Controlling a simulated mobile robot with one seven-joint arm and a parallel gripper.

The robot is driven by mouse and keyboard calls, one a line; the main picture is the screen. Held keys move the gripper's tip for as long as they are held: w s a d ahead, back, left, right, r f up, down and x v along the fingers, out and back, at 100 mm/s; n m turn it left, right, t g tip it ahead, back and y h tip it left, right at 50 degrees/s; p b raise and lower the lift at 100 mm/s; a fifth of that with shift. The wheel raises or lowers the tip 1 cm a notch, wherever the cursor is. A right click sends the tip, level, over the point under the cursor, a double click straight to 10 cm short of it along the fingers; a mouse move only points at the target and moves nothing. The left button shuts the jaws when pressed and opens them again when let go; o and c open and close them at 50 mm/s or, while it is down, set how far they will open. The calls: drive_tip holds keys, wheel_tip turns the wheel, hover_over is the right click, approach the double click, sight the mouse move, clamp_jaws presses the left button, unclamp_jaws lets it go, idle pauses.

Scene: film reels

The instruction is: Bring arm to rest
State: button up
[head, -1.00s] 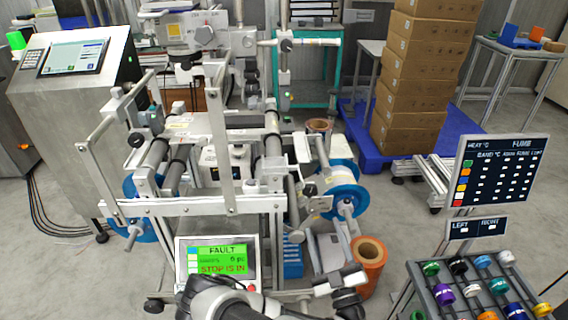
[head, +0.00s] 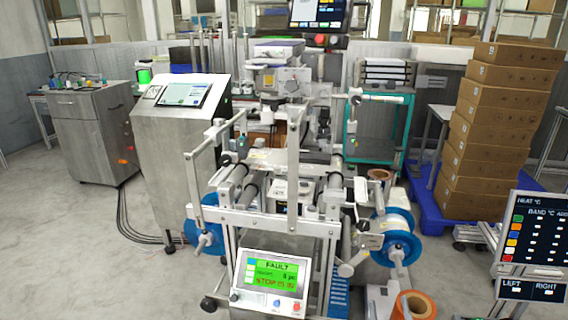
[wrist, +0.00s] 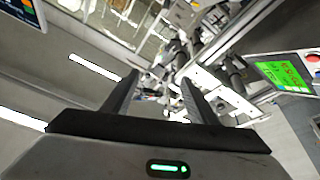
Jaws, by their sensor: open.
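My gripper (wrist: 158,92) shows in the wrist view with its two dark fingers spread apart and nothing between them. It is open. The wrist view is tilted, with the machine frame beyond the fingertips and the green screen at the right. In the head view my arm and gripper are not in sight. The film machine (head: 290,215) stands in the middle of the head view, with a blue-flanged reel (head: 205,222) on its left side and another blue-flanged reel (head: 400,245) with pale film on its right.
The fault panel (head: 268,282) sits at the machine's front. An orange roll (head: 413,306) stands on the floor at the lower right. A steel console (head: 180,150) is at the left, stacked cartons (head: 495,130) and a heat board (head: 538,235) at the right.

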drive_tip(key=w+d+f+m+g+h, duration=0.1)
drive_tip(key=w+f+m+g+h, duration=0.1)
drive_tip(key=w+m+g+h, duration=0.35)
drive_tip(key=w+d+f+m+g+h, duration=0.25)
drive_tip(key=m+g, duration=0.35)
drive_tip(key=m, duration=0.3)
drive_tip(key=a+r+n+g+y, duration=0.25)
drive_tip(key=a+r+y, duration=0.65)
drive_tip(key=a+r, duration=0.55)
drive_tip(key=s+a+r+n+g+y, duration=0.1)
drive_tip(key=s+a+r+n+y, duration=0.2)
drive_tip(key=s+r, duration=0.55)
drive_tip(key=s+d+r+n+g+h, duration=0.1)
drive_tip(key=s+d+r+n+h, duration=0.2)
drive_tip(key=s+r, duration=0.9)
wheel_tip(320, 180, up, 22)
drive_tip(key=s+n+p, duration=0.1)
drive_tip(key=p, duration=2.4)
drive_tip(key=shift+s+a+r+y, duration=0.2)
drive_tip(key=shift+s+a+y, duration=0.1)
drive_tip(key=shift+s+a, duration=0.1)
